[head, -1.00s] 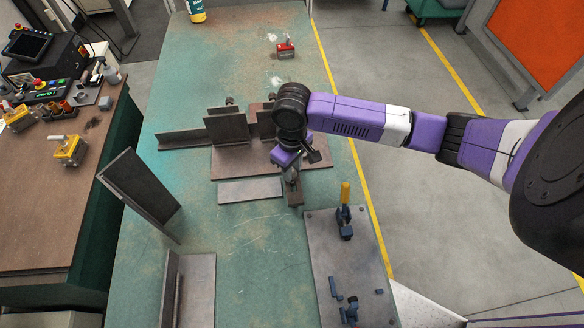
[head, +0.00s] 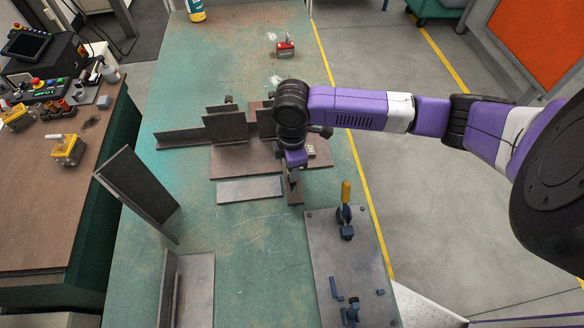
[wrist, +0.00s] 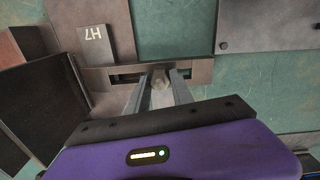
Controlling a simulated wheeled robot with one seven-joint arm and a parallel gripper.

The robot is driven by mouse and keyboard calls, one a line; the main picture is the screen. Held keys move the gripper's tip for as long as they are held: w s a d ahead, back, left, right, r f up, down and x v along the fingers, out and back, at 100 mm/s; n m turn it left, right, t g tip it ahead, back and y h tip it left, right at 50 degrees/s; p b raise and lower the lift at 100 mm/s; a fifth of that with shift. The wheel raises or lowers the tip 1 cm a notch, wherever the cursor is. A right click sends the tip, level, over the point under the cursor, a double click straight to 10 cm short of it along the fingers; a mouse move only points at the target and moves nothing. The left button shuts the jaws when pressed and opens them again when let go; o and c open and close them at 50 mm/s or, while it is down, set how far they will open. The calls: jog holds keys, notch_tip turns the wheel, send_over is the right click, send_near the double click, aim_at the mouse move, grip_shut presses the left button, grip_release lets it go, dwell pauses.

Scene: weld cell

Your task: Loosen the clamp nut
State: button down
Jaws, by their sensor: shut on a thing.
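My gripper (wrist: 160,90) shows in the wrist view with its two grey fingers closed on a small greyish clamp nut (wrist: 160,78). The nut sits at the slot of a flat brown clamp bar (wrist: 203,74), and the fingers reach down to it from above. In the head view my gripper (head: 292,172) points down at the clamp bar (head: 294,195) near the table's right side. The wrist hides the nut there.
A plate marked H7 (wrist: 95,38) lies beside the bar. Steel angle pieces (head: 226,127) stand to the left on the green table (head: 250,240). The table's middle front is clear.

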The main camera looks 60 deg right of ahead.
jog(key=n+b, duration=0.1)
jog(key=n, duration=0.6)
jog(key=shift+b, duration=0.35)
jog(key=n+b, duration=0.1)
jog(key=n, duration=0.3)
jog(key=n+b, duration=0.1)
jog(key=n, duration=0.3)
jog(key=shift+n, duration=0.3)
jog(key=n, duration=0.3)
jog(key=shift+n, duration=0.3)
jog(key=n, duration=0.4)
jog(key=shift+n+b, duration=0.3)
jog(key=shift+b, duration=0.1)
jog(key=n, duration=0.3)
jog(key=shift+n, duration=2.1)
jog(key=shift+p, duration=0.3)
